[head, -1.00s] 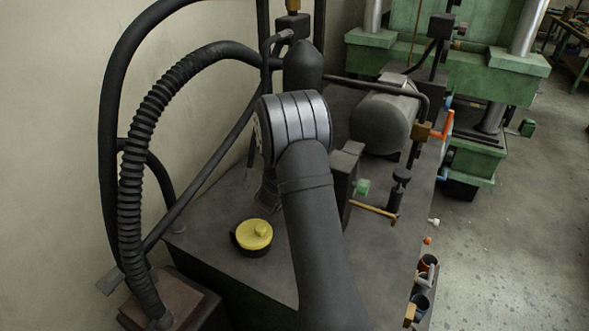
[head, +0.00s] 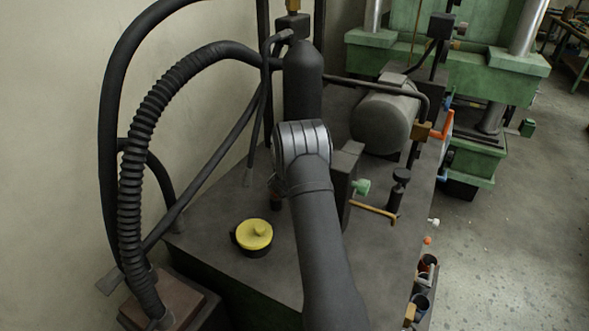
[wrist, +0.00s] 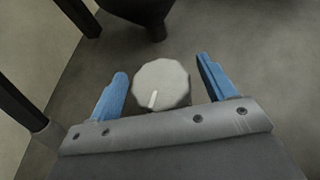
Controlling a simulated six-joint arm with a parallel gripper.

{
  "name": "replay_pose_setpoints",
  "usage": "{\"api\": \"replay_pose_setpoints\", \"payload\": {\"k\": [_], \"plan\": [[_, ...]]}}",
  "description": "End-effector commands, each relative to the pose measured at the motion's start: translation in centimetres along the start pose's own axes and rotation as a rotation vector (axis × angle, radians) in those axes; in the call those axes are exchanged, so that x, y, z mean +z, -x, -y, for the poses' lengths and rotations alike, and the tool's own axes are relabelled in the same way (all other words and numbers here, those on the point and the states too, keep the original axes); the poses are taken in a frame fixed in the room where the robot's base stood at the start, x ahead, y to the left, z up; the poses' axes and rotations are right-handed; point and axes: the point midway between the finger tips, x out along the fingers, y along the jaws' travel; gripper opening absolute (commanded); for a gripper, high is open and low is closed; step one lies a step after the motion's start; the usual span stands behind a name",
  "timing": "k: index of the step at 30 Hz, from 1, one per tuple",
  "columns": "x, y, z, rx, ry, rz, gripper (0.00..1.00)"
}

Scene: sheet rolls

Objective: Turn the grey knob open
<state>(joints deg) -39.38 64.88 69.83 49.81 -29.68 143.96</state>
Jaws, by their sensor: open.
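The grey knob (wrist: 161,84) shows in the wrist view as a light, faceted disc with a white pointer line toward its lower edge. My gripper (wrist: 162,77) is open, with one blue finger on each side of the knob. A gap shows on both sides, so the fingers do not touch it in this view; their height relative to it is hard to tell. In the head view my arm hides the knob and the gripper.
A yellow-topped black cap (head: 254,236) sits on the dark bench top (head: 215,215), left of my arm. A grey motor (head: 383,115), a green knob (head: 361,187) and a brass lever (head: 374,213) stand to the right. Black hoses (head: 131,190) arch at the left.

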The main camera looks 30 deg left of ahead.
Motion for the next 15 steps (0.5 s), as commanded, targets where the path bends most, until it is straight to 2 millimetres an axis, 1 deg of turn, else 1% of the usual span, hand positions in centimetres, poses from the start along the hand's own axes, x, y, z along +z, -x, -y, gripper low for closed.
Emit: {"api": "replay_pose_setpoints", "payload": {"k": [2, 6, 9, 15], "plan": [[0.01, 0.02, -0.01, 0.000, 0.000, 0.000, 0.76], [0.02, 0.03, -0.01, 0.000, 0.000, 0.000, 0.48], [0.02, 0.03, -0.01, 0.000, 0.000, 0.000, 0.31], [0.11, 0.01, 0.02, 0.014, 0.006, 0.003, 0.31]]}}
